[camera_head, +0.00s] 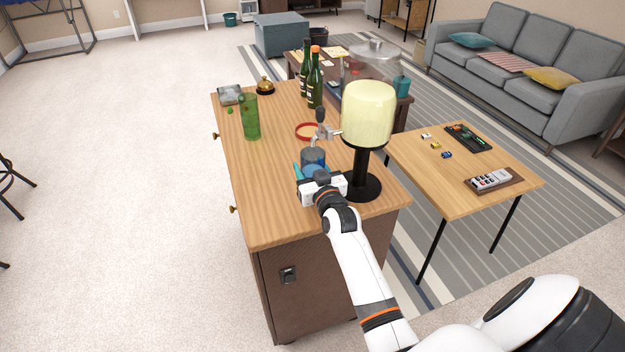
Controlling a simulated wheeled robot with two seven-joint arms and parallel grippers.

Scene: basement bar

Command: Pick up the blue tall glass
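The blue tall glass (313,157) stands on the wooden cabinet top, just left of the black stand of a pale yellow drum. Its lower part is hidden by my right gripper (311,172). That gripper is low over the near part of the top, right at the glass, with one cyan finger showing along the glass's left side. The fingers look spread apart; the other finger is hard to make out. I cannot tell whether they touch the glass. My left gripper is not in view.
The yellow drum (368,113) on its black stand is close right of the glass, with a metal tap (328,132) nearby. A green glass (250,117), green bottles (315,82), a bell (265,87) and a red ring (307,131) stand farther back. The left front top is clear.

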